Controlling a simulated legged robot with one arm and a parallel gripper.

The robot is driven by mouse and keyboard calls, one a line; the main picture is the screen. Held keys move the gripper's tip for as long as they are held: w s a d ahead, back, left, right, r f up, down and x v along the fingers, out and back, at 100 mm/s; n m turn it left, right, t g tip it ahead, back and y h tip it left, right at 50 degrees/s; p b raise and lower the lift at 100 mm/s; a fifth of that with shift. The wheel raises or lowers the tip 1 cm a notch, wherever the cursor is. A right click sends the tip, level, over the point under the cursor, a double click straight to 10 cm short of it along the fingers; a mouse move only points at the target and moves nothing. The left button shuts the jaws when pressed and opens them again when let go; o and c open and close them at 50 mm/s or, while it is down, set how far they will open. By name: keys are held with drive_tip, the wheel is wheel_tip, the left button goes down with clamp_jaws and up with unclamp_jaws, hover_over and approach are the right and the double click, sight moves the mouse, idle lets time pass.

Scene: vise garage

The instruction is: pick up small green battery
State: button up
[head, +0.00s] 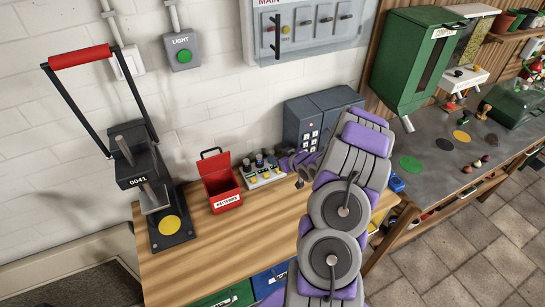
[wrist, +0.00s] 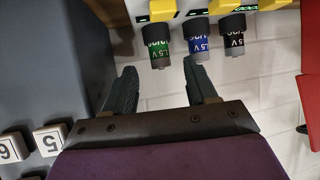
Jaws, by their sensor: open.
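The small green battery (wrist: 158,50) has a green label band with a dark body and points out of the charger, left of a blue battery (wrist: 199,42) and a black battery (wrist: 237,42) in the wrist view. My gripper (wrist: 160,84) is open and empty; its two dark fingers lie either side of the green battery's line, with the tips just below its end in that view, apart from it. In the head view the charger (head: 265,179) stands on the workbench, with my gripper (head: 298,163) at its right. Battery colours are too small to tell there.
An open red battery box (head: 226,201) stands left of the charger. A grey-blue keypad box (head: 302,123) stands close behind and right of my gripper; its numbered keys (wrist: 48,140) show in the wrist view. A black press (head: 165,215) stands at the bench's left. The front wood is clear.

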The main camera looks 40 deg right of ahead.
sight(272, 151)
drive_tip(key=x, duration=0.4)
drive_tip(key=shift+w+a+r+b, duration=0.2)
drive_tip(key=shift+b, duration=0.15)
drive_tip(key=shift+w+d+f, duration=0.25)
drive_tip(key=shift+w+d, duration=0.05)
drive_tip(key=shift+w, duration=0.15)
drive_tip(key=shift+c, duration=0.3)
clamp_jaws()
